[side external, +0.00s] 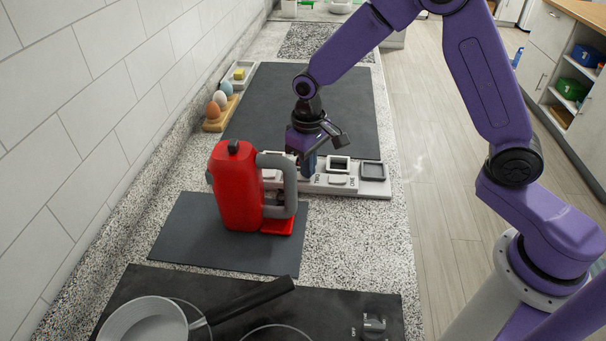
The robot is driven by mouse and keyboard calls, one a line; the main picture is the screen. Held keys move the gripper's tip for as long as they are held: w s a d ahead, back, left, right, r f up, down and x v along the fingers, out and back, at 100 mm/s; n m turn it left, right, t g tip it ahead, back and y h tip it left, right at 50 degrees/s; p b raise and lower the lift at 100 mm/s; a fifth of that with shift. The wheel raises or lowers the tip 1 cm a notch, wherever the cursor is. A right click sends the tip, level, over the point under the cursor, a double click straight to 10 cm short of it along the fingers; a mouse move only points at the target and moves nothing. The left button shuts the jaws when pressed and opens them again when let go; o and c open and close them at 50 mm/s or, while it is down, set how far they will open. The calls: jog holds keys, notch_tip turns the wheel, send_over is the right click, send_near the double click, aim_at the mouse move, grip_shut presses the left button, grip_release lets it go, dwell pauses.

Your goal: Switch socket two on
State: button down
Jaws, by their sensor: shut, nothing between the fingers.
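A light grey socket strip (376,189) lies across the counter, with square sockets along its back and switches along its front. The label ONE is near its right end, and what looks like TWO is left of it. One switch (338,180) shows between these labels; its on or off state is too small to tell. My gripper (307,172) points down at the strip, close to the TWO label. It is shut with nothing held. Whether its tip touches a switch cannot be told. The red jug and its grey handle hide the strip's left part.
The red jug (235,190) stands on a dark mat (190,235) just in front of the strip. A hob (345,300) with a pan (145,322) is at the front. An egg holder (215,124) stands by the wall. A dark board (270,105) lies behind the strip.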

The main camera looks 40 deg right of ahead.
jog(key=shift+f, duration=0.15)
jog(key=shift+r, duration=3.5)
jog(key=s+d+r+n, duration=0.1)
jog(key=s+d+n, duration=0.2)
jog(key=s, duration=0.7)
jog(key=s+d+r+n, duration=0.1)
jog(key=s+d+n, duration=0.2)
jog(key=s, duration=0.7)
jog(key=s+d+r+n, duration=0.1)
jog(key=s+d+n, duration=0.2)
jog(key=s, duration=0.6)
jog(key=shift+s+r+n, duration=0.3)
jog(key=shift+s+r, duration=0.05)
jog(key=shift+s, duration=0.05)
